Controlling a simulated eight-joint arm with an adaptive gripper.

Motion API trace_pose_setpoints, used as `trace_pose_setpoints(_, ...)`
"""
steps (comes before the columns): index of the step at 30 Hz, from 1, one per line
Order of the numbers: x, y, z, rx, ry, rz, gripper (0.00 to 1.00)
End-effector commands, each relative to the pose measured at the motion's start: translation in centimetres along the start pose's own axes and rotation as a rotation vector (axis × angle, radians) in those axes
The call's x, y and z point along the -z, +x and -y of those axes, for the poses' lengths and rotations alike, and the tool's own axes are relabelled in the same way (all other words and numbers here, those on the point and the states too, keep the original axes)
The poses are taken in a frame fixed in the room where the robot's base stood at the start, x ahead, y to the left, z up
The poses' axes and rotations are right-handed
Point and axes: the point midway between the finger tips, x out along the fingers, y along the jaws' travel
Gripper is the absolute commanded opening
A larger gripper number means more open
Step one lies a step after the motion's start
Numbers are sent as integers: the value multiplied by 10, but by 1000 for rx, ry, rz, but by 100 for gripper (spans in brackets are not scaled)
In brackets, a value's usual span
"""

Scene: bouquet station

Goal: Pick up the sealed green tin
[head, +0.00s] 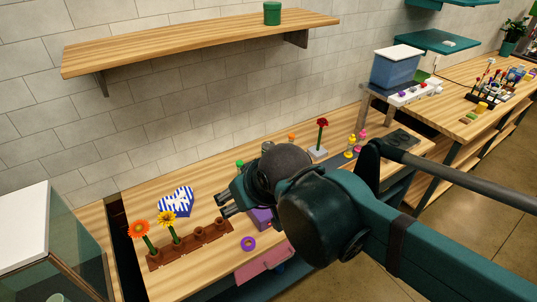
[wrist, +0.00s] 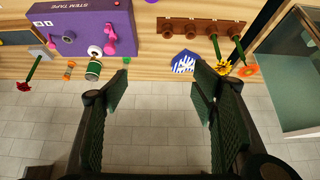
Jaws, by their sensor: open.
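A plain green tin with a closed top (head: 272,14) stands upright on the wooden wall shelf (head: 190,42) in the head view, well above and apart from my gripper. My gripper (head: 222,203) is low over the workbench, and in the wrist view its two fingers (wrist: 160,82) are spread apart with nothing between them. A smaller green can-like thing with a pale band (wrist: 93,70) stands on the bench near the wall. Its green top also shows in the head view (head: 240,164), partly hidden by my arm. The shelf tin is not in the wrist view.
A glass case (head: 40,235) stands at left. A blue bin (head: 397,68) is at right. The shelf is otherwise bare.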

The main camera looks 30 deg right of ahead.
Motion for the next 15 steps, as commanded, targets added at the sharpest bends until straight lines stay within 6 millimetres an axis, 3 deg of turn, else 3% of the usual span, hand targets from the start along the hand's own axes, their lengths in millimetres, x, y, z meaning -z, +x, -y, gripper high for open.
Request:
trace_pose_setpoints(7, 13, 10, -8, -21, 25, 0, 58)
trace_pose_setpoints(15, 43, 34, -30, -71, 84, -1, 58)
